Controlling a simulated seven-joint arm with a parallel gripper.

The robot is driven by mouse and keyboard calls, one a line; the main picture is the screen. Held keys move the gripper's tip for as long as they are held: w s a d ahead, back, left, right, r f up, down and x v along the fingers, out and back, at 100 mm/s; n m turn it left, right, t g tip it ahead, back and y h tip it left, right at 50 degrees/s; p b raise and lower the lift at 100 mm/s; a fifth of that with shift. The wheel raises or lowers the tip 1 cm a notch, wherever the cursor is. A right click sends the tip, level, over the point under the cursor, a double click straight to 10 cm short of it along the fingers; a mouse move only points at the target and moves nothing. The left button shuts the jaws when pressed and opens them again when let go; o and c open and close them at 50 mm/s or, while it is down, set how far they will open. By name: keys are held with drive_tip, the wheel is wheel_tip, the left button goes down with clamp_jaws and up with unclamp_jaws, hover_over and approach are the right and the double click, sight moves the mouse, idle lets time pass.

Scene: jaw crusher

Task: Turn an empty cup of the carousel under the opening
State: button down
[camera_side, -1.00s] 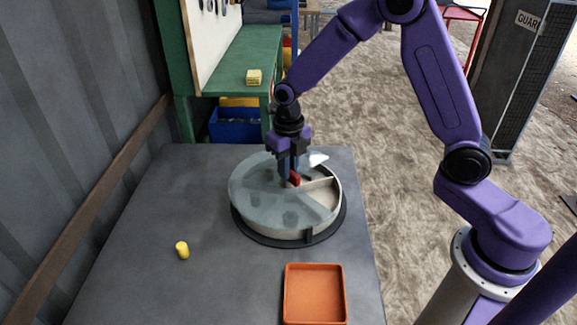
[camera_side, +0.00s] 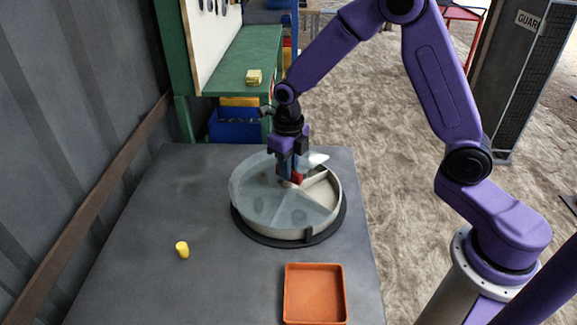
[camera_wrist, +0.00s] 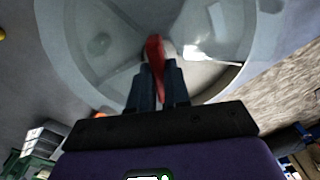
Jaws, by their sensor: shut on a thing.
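The carousel (camera_side: 285,228) is a round pale drum split into wedge cups by thin walls, set on a dark base ring on the table. A clear cover (camera_side: 262,205) lies over most of it and leaves an opening (camera_side: 325,187) on the right. The part of the cup showing there is pale with nothing visible in it. Dim dark shapes show under the cover at the front. My gripper (camera_side: 291,176) points down at the carousel's middle, shut on a red handle (camera_side: 297,178). The handle also shows between the fingers in the wrist view (camera_wrist: 155,55).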

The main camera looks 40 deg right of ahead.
drive_tip(key=c, duration=1.1)
unclamp_jaws()
drive_tip(key=shift+r, duration=0.1)
wheel_tip(320, 180, up, 17)
drive_tip(key=shift+r, duration=0.15)
drive_tip(key=s+d+f+m, duration=0.1)
drive_tip(key=s+f+m, duration=0.1)
drive_tip(key=s+m, duration=0.6)
drive_tip(key=s+d+f+m, duration=0.1)
drive_tip(key=s+f+m, duration=0.2)
drive_tip(key=s+m, duration=0.5)
drive_tip(key=s+d+f+m, duration=0.2)
drive_tip(key=s+m, duration=0.7)
drive_tip(key=s, duration=0.4)
drive_tip(key=shift+s+f, duration=0.2)
drive_tip(key=shift+s, duration=0.15)
